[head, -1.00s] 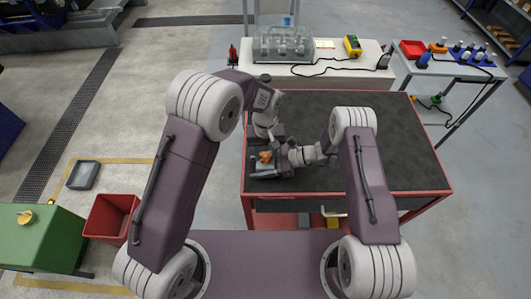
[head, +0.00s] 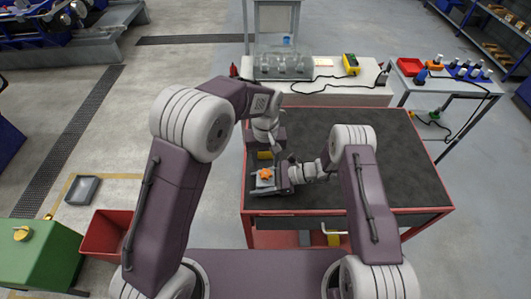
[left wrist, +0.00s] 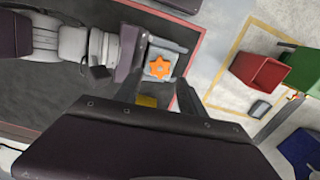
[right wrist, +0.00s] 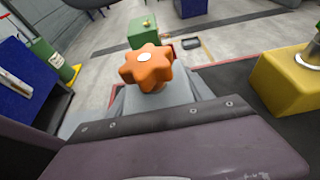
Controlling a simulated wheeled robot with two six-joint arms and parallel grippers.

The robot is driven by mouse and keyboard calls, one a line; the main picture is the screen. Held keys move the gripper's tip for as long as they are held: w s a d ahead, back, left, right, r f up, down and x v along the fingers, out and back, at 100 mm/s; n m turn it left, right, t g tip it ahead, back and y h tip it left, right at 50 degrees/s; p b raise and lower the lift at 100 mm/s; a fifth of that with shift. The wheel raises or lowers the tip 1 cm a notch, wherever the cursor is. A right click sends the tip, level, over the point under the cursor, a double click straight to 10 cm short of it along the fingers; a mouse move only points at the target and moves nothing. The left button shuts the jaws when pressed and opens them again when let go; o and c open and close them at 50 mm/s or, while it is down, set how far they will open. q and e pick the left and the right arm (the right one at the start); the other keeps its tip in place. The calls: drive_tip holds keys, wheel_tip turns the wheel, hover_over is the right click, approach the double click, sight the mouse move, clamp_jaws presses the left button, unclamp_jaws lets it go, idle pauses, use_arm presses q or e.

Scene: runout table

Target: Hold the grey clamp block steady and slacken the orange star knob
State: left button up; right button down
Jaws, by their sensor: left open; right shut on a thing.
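The orange star knob (head: 266,174) sits on top of the grey clamp block (head: 261,187) near the left edge of the dark table top. In the right wrist view the knob (right wrist: 147,68) stands clear above the block (right wrist: 160,101). My left gripper (left wrist: 158,92) is open and empty. In the left wrist view, its fingers are apart, with the knob (left wrist: 159,67) just beyond the gap, untouched.
A yellow block (right wrist: 290,80) with a metal rod stands close to the clamp block, and shows in the head view (head: 264,155). The red-edged table (head: 370,165) is bare to the right. A red bin (head: 103,235) stands on the floor at left.

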sight(266, 173)
use_arm(q)
wheel_tip(266, 173, up, 6)
drive_tip(key=shift+r, duration=0.2)
use_arm(e)
drive_tip(key=shift+c, duration=1.8)
unclamp_jaws()
